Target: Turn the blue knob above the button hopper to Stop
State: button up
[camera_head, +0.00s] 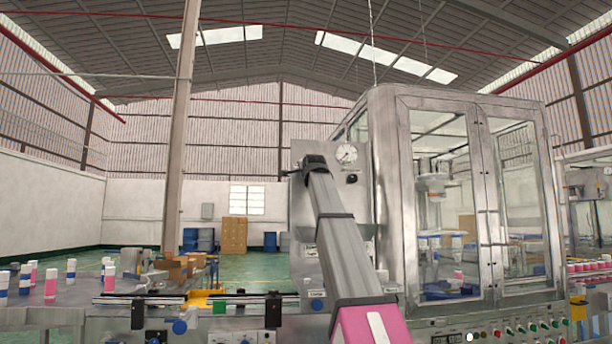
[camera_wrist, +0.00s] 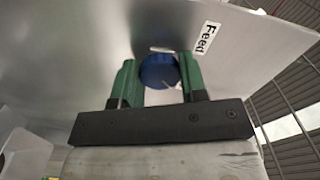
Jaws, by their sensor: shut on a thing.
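The blue knob (camera_wrist: 159,70) sits on a pale metal panel (camera_wrist: 100,35) in the wrist view. It lies between the two green fingers of my gripper (camera_wrist: 157,75), which are shut on it. A small white line shows on the knob's lower right face. A white label reading "Feed" (camera_wrist: 207,38) is on the panel to the upper right of the knob. A second white label (camera_wrist: 162,49) lies just above the knob, too slanted to read. No "Stop" mark is readable. In the head view my gripper (camera_head: 314,162) reaches the grey panel's upper left, and the knob is hidden.
A round gauge (camera_head: 346,153) and a small black knob (camera_head: 351,178) are on the panel, right of my gripper. A glass-doored machine cabinet (camera_head: 384,140) stands close on the right.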

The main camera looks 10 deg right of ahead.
jog(key=shift+m, duration=0.3)
jog(key=o, duration=0.9)
jog(key=shift+s, duration=0.15)
jog(key=s, duration=1)
jog(key=shift+s, duration=0.25)
